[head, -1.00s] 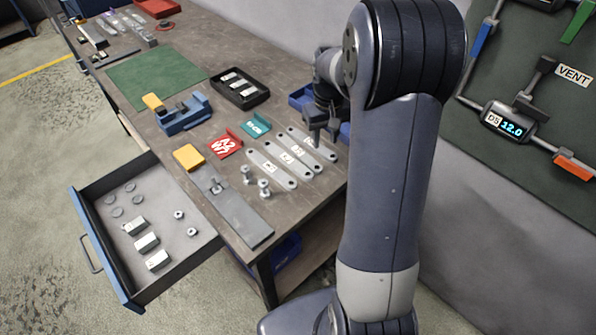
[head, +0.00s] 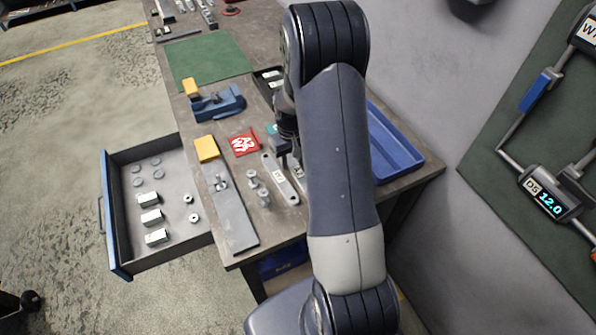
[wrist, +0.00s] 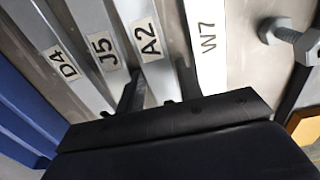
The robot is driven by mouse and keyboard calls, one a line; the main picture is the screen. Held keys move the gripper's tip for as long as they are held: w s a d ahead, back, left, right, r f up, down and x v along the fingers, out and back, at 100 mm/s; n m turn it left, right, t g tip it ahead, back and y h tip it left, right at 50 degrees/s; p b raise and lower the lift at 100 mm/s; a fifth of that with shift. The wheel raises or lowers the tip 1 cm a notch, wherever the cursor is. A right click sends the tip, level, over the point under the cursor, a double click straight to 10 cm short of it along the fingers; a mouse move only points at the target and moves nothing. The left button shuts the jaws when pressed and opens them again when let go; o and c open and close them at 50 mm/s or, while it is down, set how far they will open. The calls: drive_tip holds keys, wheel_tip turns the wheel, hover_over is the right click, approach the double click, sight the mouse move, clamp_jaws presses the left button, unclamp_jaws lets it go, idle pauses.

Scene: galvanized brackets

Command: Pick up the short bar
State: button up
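Flat grey bars lie side by side in the wrist view, tagged D4 (wrist: 62,62), J5 (wrist: 105,55), A2 (wrist: 148,38) and W7 (wrist: 209,38). Their far ends are cut off there, so I cannot tell which is shortest. In the head view the W7 bar (head: 281,180) shows on the bench; my arm hides most of the others. My gripper (wrist: 159,90) is open, its dark fingers apart on either side of the A2 bar. It is low over the bars, also seen in the head view (head: 285,155); contact with the bar is unclear.
A red block (head: 243,143) and yellow block (head: 206,149) lie nearby. A blue tray (head: 412,162) sits right of my arm. An open drawer (head: 120,262) juts out left.

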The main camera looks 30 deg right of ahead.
clamp_jaws()
idle(0.3)
